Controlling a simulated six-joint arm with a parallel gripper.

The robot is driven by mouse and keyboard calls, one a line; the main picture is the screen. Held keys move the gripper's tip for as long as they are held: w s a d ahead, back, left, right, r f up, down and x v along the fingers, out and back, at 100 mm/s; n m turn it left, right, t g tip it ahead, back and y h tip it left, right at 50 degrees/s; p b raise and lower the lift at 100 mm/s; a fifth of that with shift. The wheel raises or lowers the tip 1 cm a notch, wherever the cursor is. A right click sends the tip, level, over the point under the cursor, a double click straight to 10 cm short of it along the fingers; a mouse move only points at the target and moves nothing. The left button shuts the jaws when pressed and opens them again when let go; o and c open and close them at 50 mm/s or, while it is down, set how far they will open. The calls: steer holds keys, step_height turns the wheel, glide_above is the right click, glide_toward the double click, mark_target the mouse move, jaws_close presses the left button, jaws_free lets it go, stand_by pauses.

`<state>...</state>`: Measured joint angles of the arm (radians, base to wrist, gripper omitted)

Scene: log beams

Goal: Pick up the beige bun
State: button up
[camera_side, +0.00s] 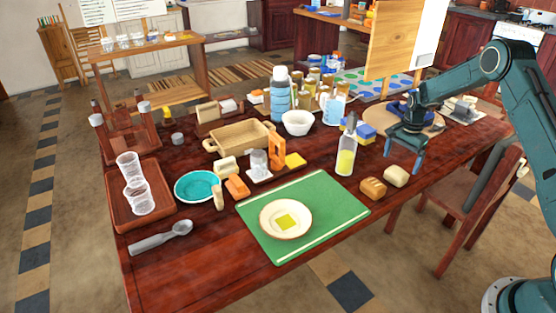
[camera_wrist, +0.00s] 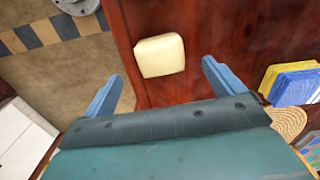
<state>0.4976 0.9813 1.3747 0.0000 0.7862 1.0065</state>
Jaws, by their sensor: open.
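The beige bun (camera_side: 395,176) is a pale, rounded block on the dark red wooden table, near its right-hand edge in the side view. In the wrist view the bun (camera_wrist: 159,54) lies ahead of my gripper, between the lines of the two blue fingers. My gripper (camera_side: 403,156) is open and empty, hanging with its fingers down above the table, just above and behind the bun. The fingers appear apart from the bun. All of the bun's top shows in the wrist view.
A brown loaf (camera_side: 373,187) sits just left of the bun. A bottle (camera_side: 346,158) with yellow liquid stands further left, near a green mat (camera_side: 335,205) with a plate (camera_side: 286,219). Blue and yellow sponges (camera_side: 365,132) lie behind. A chair (camera_side: 465,192) stands beside the table edge.

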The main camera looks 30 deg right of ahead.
mark_target(398, 169)
steer(key=shift+f, duration=0.15)
steer(key=shift+f, duration=2.5)
steer(key=c, duration=1.1)
step_height(398, 169, up, 20)
